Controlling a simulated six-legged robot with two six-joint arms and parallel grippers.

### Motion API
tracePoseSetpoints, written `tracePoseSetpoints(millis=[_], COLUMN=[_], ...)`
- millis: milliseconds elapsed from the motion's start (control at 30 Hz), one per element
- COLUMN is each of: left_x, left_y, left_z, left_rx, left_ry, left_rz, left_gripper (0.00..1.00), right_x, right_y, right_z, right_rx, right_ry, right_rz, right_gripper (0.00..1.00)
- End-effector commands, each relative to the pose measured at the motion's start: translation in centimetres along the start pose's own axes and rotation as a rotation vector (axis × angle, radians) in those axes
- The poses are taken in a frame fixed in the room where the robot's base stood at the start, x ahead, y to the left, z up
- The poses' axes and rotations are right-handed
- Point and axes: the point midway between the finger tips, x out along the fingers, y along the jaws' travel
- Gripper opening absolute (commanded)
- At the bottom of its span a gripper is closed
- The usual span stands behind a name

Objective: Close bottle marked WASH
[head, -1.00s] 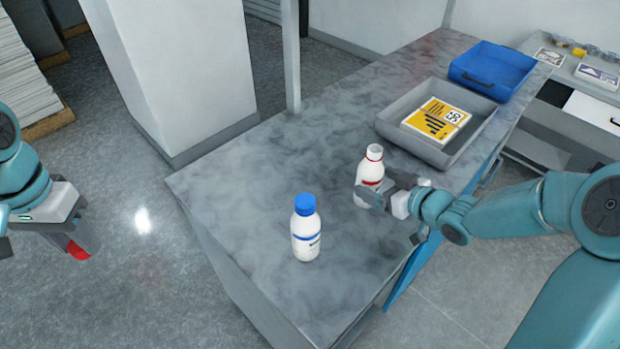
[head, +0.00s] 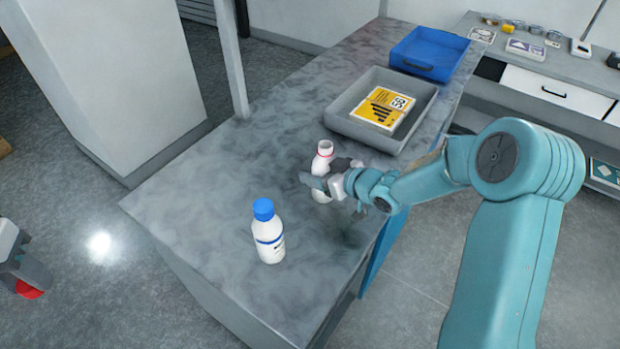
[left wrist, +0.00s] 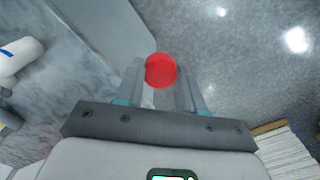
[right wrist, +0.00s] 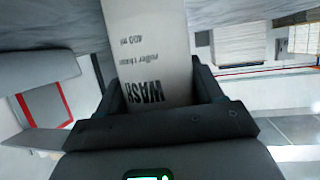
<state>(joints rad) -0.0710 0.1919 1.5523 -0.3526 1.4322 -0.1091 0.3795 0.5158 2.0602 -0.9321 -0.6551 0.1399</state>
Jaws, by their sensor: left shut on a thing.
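The bottle marked WASH (head: 323,158) is white with a red ring at its neck and has no cap on. It stands upright on the grey marbled counter. Its WASH label faces the right wrist camera (right wrist: 145,45). My right gripper (head: 328,182) has its fingers on both sides of this bottle; whether they press on it is unclear. My left gripper (left wrist: 160,88) is shut on a red cap (left wrist: 161,70), which also shows in the head view (head: 29,289). It holds the cap over the floor, left of the counter and apart from the bottle.
A white bottle with a blue cap (head: 268,240) stands on the counter (head: 215,190), nearer than the WASH bottle. A grey tray (head: 345,127) with a yellow pack (head: 383,107) and a blue tray (head: 428,52) lie behind. The counter's left part is clear.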

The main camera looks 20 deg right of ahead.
Motion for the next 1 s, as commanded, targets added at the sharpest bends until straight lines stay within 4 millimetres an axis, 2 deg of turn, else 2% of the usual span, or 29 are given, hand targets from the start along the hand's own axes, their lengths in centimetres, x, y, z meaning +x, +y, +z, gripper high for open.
tracePoseSetpoints(millis=[367, 533, 700, 1000], left_x=[-0.1, -0.2, -0.7, -3.8], left_y=[0.0, 0.0, 0.0, 0.0], left_z=[0.0, 0.0, 0.0, 0.0], left_rx=[0.000, 0.000, 0.000, 0.000], left_ry=[0.000, 0.000, 0.000, 0.000], left_rz=[0.000, 0.000, 0.000, 0.000], left_gripper=[0.10, 0.10, 0.10, 0.10], right_x=[-0.2, -0.9, -2.5, -5.9], right_y=[0.0, 0.0, 0.1, 0.0], right_z=[-0.6, -2.4, -6.2, -14.4], right_rx=[-0.003, -0.004, -0.008, -0.005], right_ry=[0.004, 0.007, 0.010, 0.007], right_rz=[0.000, 0.001, 0.002, 0.002], right_gripper=[0.16, 0.16, 0.16, 0.16])
